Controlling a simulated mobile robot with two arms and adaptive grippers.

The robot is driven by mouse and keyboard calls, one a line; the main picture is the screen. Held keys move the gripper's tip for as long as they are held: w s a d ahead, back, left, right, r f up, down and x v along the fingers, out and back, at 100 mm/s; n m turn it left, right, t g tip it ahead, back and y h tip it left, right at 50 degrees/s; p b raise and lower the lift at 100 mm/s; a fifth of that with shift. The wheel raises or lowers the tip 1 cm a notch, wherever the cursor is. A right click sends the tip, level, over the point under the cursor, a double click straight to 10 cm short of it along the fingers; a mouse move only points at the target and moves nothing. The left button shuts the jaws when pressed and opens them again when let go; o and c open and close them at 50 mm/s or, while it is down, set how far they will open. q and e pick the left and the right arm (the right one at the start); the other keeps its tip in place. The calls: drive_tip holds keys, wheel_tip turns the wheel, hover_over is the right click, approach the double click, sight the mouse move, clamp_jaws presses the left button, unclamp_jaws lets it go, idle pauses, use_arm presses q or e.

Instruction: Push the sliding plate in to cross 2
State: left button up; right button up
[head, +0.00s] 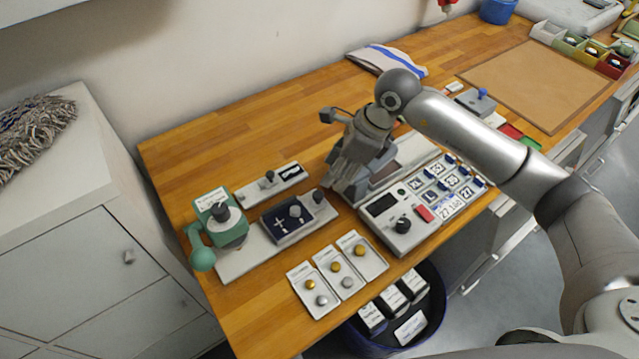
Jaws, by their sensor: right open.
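A dark blue plate (273,228) with a white cross mark lies on a pale base board (243,263) at the left part of the wooden table. A grey round knob (295,211) stands on the blue plate. A second dark knob (318,195) stands at the board's right end. My right gripper (343,195) is open and points down just right of that second knob. A small gap seems to lie between them, but contact cannot be told. Any cross numbers are too small to read. My left gripper is not in view.
A green device (212,205) with a round green handle stands at the board's left end. A white slotted plate (283,176) lies behind. Cards with buttons (336,266) lie in front. A control box (397,222) with a dark knob stands right of my gripper.

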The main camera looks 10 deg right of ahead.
drive_tip(key=p, duration=0.2)
hover_over(319, 194)
drive_tip(key=s+d, duration=0.1)
drive_tip(key=d, duration=0.1)
wheel_tip(319, 194, down, 5)
drive_tip(key=shift+a+r, duration=0.15)
drive_tip(key=shift+r, duration=0.05)
drive_tip(key=x, duration=0.4)
drive_tip(key=shift+f+p, duration=0.1)
drive_tip(key=shift+p, duration=0.25)
drive_tip(key=shift+w, duration=0.1)
drive_tip(key=shift+c, duration=0.3)
drive_tip(key=c, duration=0.5)
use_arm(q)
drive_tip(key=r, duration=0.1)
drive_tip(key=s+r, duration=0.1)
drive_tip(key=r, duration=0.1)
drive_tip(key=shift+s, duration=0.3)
use_arm(e)
clamp_jaws()
